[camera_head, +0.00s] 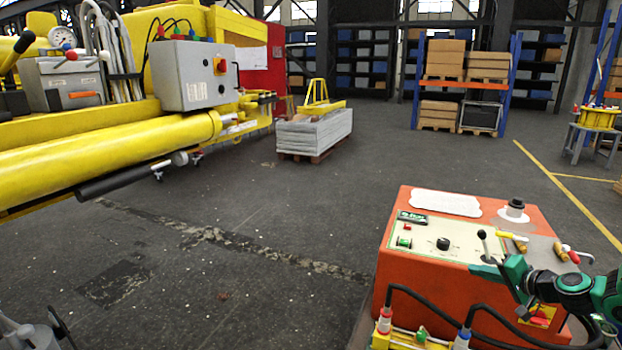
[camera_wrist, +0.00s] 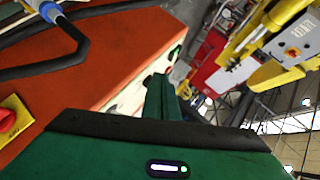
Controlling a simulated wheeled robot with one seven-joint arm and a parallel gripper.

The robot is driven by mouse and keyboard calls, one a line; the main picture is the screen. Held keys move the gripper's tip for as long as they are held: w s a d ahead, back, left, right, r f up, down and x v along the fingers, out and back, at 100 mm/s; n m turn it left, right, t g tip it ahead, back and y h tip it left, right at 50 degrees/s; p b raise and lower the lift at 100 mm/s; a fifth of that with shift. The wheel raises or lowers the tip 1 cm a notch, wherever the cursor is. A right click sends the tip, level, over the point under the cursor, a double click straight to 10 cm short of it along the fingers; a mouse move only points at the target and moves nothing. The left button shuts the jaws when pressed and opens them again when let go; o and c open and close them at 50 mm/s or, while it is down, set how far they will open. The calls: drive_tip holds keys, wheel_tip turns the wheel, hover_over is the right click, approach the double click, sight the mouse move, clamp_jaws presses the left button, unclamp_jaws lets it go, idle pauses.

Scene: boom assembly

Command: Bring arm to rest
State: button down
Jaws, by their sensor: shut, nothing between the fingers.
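My green gripper (camera_head: 474,268) is at the lower right of the head view, in front of the orange control cabinet (camera_head: 440,283) and close to its upper front edge. It points left, with its fingers shut and nothing visible in them. The head view does not show clearly whether it touches the cabinet. In the wrist view the closed fingers (camera_wrist: 161,97) point away from the camera, beside the cabinet's orange side (camera_wrist: 85,75). My arm runs off to the right of the head view, partly cut by the picture's edge.
Black hoses (camera_head: 480,310) with red and blue ends loop close below my gripper. The cabinet top holds small levers (camera_head: 484,245) and loose tools (camera_head: 513,242). A yellow boom (camera_head: 110,155) fills the left. Open floor (camera_head: 260,250) lies between.

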drive_tip(key=s+a+r+n+g+h, duration=0.1)
drive_tip(key=s+a+n+g, duration=0.4)
drive_tip(key=s, duration=0.5)
drive_tip(key=s+a+r+m+g+h, duration=0.1)
drive_tip(key=s+r+g, duration=0.2)
drive_tip(key=s, duration=1.2)
drive_tip(key=s+a+r+m+g+h, duration=0.1)
drive_tip(key=s+r+g, duration=0.3)
drive_tip(key=s, duration=1)
wheel_tip(320, 180, up, 3)
drive_tip(key=shift+s+a+r+h, duration=0.15)
drive_tip(key=shift+s+a+h, duration=0.3)
drive_tip(key=shift+a, duration=0.35)
drive_tip(key=shift+w, duration=0.1)
drive_tip(key=shift+w+f, duration=0.25)
drive_tip(key=shift+w, duration=0.35)
